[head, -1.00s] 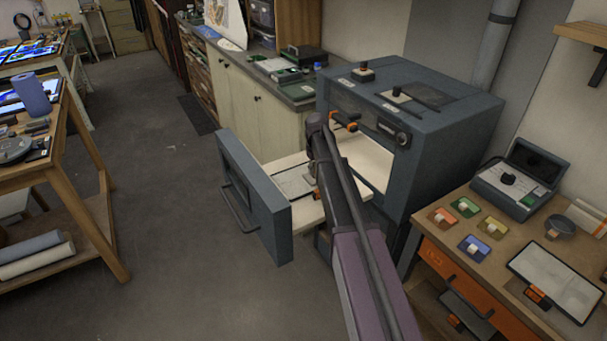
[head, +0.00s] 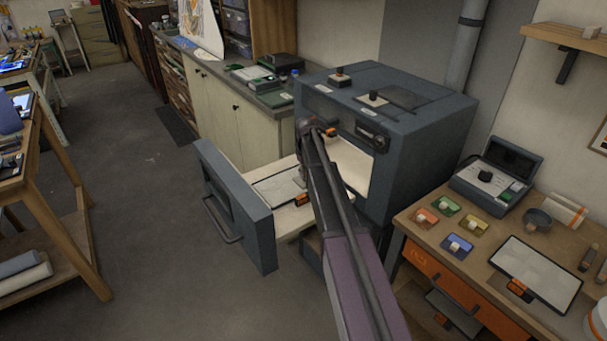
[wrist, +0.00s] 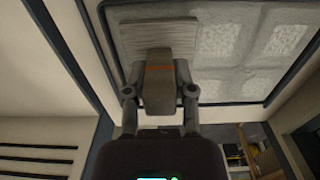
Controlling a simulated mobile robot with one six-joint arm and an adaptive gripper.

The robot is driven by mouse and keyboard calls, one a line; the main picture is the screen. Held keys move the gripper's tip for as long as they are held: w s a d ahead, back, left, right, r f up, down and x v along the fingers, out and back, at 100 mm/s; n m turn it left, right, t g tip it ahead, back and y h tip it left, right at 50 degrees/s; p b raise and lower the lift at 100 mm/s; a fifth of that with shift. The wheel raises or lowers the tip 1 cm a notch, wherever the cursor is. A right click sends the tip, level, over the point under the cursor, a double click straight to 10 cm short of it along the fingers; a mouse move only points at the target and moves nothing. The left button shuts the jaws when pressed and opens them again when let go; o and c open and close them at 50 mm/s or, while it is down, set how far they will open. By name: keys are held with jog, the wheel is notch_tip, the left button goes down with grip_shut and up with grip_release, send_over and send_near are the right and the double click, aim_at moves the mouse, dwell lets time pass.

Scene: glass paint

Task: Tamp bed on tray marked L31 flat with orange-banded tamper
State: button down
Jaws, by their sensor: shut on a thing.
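My gripper (wrist: 160,85) is shut on the handle of the tamper (wrist: 158,68), whose orange band shows between the fingers. The tamper's flat, square, ridged grey plate (wrist: 130,38) lies over the pale bed (wrist: 225,50), near one end of the dark-rimmed tray (wrist: 225,101). The bed has raised, rough square patches beside the plate. I cannot tell whether the plate presses on it. In the head view the tray (head: 268,190) lies on the pulled-out kiln drawer, with an orange grip at its near edge. My arm hides part of it. No L31 marking is readable.
The grey kiln (head: 425,140) stands behind the open drawer, whose front panel (head: 235,205) juts into the aisle. The workbench (head: 490,235) at right holds another pale tray (head: 540,270), coloured blocks and a case. Floor left of the drawer is clear.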

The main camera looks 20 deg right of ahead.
jog(key=shift+f+b, duration=0.5)
jog(key=shift+b, duration=0.05)
dwell(1.8)
jog(key=shift+r, duration=0.15)
jog(key=shift+r+p, duration=0.95)
jog(key=shift+p, duration=0.2)
jog(key=shift+s+a, duration=0.3)
jog(key=shift+a, duration=0.65)
jog(key=shift+s+a, duration=0.25)
jog(key=shift+a, duration=0.75)
jog(key=shift+s+a, duration=0.3)
jog(key=shift+a, duration=0.65)
jog(key=shift+f, duration=0.15)
jog(key=shift+f+b, duration=0.7)
jog(key=shift+b, duration=0.15)
jog(key=shift+s+f+b, duration=0.1)
jog(key=shift+f+b, duration=0.15)
jog(key=shift+b, duration=0.05)
jog(key=shift+r, duration=0.1)
